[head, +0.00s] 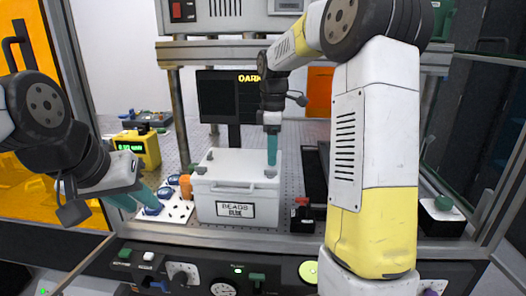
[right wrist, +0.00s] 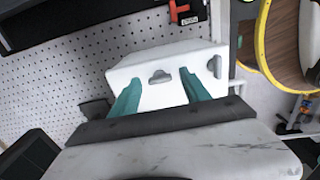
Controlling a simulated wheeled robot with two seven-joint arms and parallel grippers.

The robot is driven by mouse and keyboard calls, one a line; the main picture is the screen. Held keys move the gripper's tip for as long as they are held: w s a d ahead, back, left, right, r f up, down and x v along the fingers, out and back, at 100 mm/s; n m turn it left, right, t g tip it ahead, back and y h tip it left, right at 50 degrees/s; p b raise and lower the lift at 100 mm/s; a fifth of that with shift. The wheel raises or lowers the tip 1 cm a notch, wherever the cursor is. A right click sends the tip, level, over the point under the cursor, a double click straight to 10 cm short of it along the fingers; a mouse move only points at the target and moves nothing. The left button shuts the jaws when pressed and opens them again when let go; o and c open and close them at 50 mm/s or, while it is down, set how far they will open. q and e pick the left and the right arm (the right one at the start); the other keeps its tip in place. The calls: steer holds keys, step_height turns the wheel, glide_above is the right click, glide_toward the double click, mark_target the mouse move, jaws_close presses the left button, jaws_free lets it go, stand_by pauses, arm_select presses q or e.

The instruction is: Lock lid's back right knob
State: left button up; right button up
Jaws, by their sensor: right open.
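The white box (head: 237,188) with a label reading BEADS stands on the perforated bench, its lid on top. Small grey knobs show on the lid at the front left (head: 200,170) and front right (head: 270,173). My right gripper (head: 272,150) points down over the lid's right side and hides the back right part in the head view. In the right wrist view its teal fingers are open, with a grey knob (right wrist: 160,77) showing between and beyond them; another knob (right wrist: 215,67) is to the right. My left gripper (head: 140,198) is left of the box; its finger gap is unclear.
A yellow meter (head: 140,148) stands at the back left. A white plate (head: 178,210) with blue round pieces lies left of the box, near my left gripper. A dark monitor (head: 220,98) is behind the box. Metal posts frame the bench, and a control panel runs along the front.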

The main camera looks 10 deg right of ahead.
jaws_close()
steer(key=shift+m, duration=0.3)
steer(key=m, duration=0.3)
steer(key=shift+m, duration=0.3)
steer(key=m, duration=0.4)
steer(key=shift+m, duration=0.3)
steer(key=m, duration=0.4)
steer(key=shift+r, duration=0.1)
steer(key=m, duration=0.4)
steer(key=shift+m, duration=0.4)
